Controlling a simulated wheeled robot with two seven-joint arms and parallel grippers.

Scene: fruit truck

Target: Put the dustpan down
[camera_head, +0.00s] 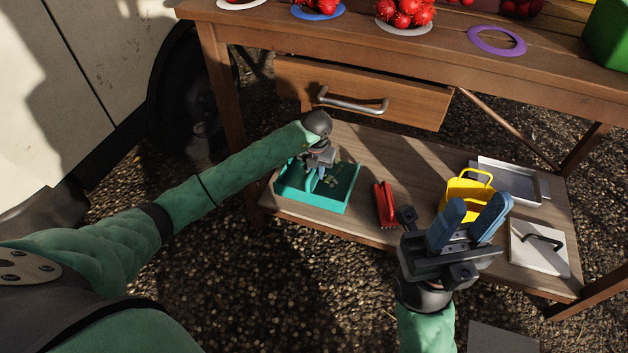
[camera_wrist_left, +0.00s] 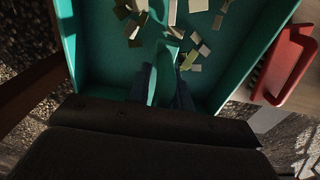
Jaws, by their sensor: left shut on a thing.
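The teal dustpan (camera_head: 348,193) is at the left end of the table's lower shelf (camera_head: 352,150). It looks level and seems to rest on or just above the shelf; I cannot tell which. Several small pale and olive scraps lie inside it. My left gripper (camera_head: 322,168) reaches down over the dustpan and is shut on its teal handle, which shows between the fingers in the left wrist view (camera_wrist_left: 165,82). My right gripper (camera_head: 468,220) is in front of the shelf at the right, fingers apart and empty.
A red brush-like tool (camera_head: 385,204) lies just right of the dustpan. Farther right are a yellow container (camera_head: 463,188), a metal tray (camera_head: 513,180) and a pale flat piece with a dark handle (camera_head: 538,250). The drawer (camera_head: 360,92) above stands partly open. A table leg (camera_head: 222,85) is at left.

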